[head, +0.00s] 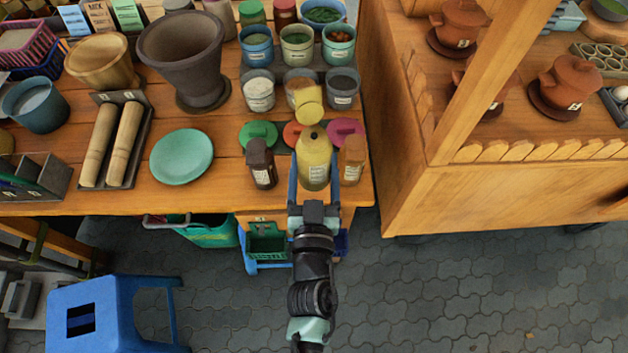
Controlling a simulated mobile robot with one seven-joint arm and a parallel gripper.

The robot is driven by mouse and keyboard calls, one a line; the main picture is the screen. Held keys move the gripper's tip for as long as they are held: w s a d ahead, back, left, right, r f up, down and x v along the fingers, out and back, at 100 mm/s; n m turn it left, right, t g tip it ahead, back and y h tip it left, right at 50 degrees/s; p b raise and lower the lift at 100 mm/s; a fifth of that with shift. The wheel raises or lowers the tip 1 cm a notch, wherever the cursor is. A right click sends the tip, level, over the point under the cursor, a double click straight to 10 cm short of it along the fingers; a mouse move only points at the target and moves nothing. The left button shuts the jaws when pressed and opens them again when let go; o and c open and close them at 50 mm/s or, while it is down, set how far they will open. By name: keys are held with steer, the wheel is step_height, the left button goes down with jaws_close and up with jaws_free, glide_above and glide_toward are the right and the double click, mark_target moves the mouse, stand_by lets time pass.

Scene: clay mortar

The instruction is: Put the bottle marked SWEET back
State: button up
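A pale yellow bottle (314,160) with a dark top and a white label stands upright near the front edge of the wooden table (215,200). A dark brown bottle (261,163) is to its left and an amber-brown bottle (352,160) to its right. The label print is too small to read, so I cannot tell which bottle is marked SWEET. My gripper (314,182) has its blue fingers on either side of the yellow bottle. I cannot tell whether they press on it or whether its base rests on the table.
Coloured lids (258,134) and several labelled cups (258,92) crowd just behind the bottles. A dark mortar (185,55), a turquoise plate (181,157) and rolling pins (125,142) lie to the left. A wooden cart (405,175) stands close on the right. A blue stool (110,312) is at lower left.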

steer(key=w+a+f+m+h+b, duration=0.3)
steer(key=w+b, duration=0.5)
steer(key=b, duration=0.8)
steer(key=shift+n+g+h, duration=0.3)
steer(key=f+b, duration=0.1)
steer(key=f, duration=0.2)
steer(key=d+f+b, duration=0.1)
steer(key=f+b, duration=0.1)
steer(key=f, duration=0.2)
steer(key=f+b, duration=0.1)
steer(key=f, duration=0.3)
steer(key=shift+d, duration=0.2)
steer(key=shift+f+b, duration=0.2)
steer(key=shift+b, duration=0.15)
steer(key=o, duration=1.4)
steer(key=shift+o, duration=0.2)
